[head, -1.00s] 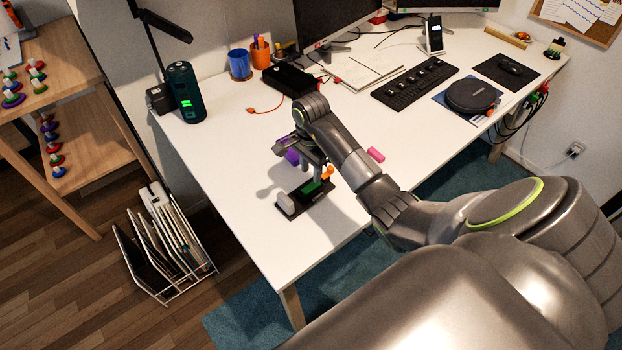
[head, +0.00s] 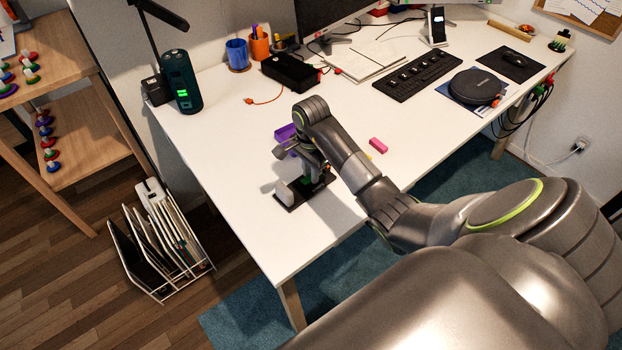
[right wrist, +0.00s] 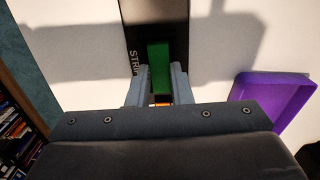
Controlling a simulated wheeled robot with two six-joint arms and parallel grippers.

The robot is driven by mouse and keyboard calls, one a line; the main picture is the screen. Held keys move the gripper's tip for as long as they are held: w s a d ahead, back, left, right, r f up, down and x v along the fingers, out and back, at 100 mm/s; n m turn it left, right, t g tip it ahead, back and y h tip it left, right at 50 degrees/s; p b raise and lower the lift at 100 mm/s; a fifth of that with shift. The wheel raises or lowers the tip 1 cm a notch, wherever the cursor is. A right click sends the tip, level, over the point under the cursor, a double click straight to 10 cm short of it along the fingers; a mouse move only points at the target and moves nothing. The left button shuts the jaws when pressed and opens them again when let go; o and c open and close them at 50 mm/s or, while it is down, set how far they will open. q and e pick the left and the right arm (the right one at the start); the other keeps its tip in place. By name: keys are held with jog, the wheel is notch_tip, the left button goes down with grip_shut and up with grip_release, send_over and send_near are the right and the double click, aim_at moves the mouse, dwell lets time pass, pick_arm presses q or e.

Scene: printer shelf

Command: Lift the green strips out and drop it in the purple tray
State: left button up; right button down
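My right gripper (head: 310,172) points down over a black holder (head: 292,205) near the table's left front edge. In the right wrist view the green strip (right wrist: 159,62) stands in the holder (right wrist: 177,12), between the fingertips of my right gripper (right wrist: 159,82). The fingers are close to both sides of it; whether they press on it is unclear. A bit of orange shows below the green, between the fingers. The purple tray (head: 284,132) lies just behind the gripper, partly hidden by it, and appears at the right of the wrist view (right wrist: 268,110). My left gripper is out of view.
A pink block (head: 378,145) lies right of my forearm. A black box (head: 290,72), an orange cable (head: 265,100) and a dark green cylinder (head: 182,82) stand farther back. The table's front left is clear.

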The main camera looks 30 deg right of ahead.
jog(key=shift+r+p, duration=2.25)
jog(key=shift+r, duration=1.3)
